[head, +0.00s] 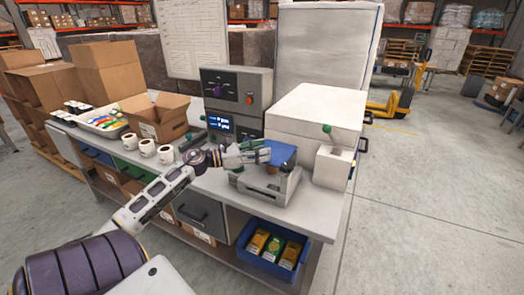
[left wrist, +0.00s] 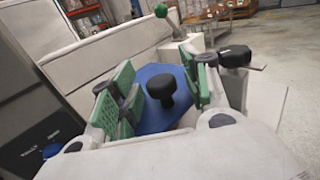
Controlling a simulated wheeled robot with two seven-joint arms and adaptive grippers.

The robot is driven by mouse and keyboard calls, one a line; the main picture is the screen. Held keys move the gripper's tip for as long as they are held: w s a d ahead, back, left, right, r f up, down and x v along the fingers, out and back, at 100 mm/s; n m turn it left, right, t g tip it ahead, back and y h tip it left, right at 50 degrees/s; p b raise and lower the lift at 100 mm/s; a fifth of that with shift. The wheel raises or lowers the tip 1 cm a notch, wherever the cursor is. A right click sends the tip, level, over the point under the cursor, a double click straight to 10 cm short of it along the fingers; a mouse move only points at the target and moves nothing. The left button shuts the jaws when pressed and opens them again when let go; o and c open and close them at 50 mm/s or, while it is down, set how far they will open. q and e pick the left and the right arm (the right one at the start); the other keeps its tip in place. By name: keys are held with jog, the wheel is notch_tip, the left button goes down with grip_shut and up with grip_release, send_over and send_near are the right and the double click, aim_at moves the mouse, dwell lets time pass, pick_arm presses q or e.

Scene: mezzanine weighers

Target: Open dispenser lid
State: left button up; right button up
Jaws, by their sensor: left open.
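A blue lid (head: 283,152) with a black knob lies on top of a low grey device (head: 264,190) on the bench. In the left wrist view the blue lid (left wrist: 145,117) shows under the black knob (left wrist: 160,88). My left gripper (head: 256,154) reaches over the device from the left. In the left wrist view its green-padded fingers (left wrist: 158,86) are open, one side to the left and one to the right of the knob, with gaps between. In the head view the gripper hides part of the lid. My right gripper is not in view.
A white box with a green-knobbed lever (head: 331,165) stands right of the device. A grey control console (head: 237,90) stands behind it. White cups (head: 148,147), an open carton (head: 152,117) and a tray (head: 101,125) fill the left bench. A blue bin (head: 265,265) sits below.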

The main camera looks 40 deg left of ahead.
pick_arm(q)
jog(key=shift+w+d, duration=0.2)
jog(key=shift+w, duration=0.1)
grip_shut()
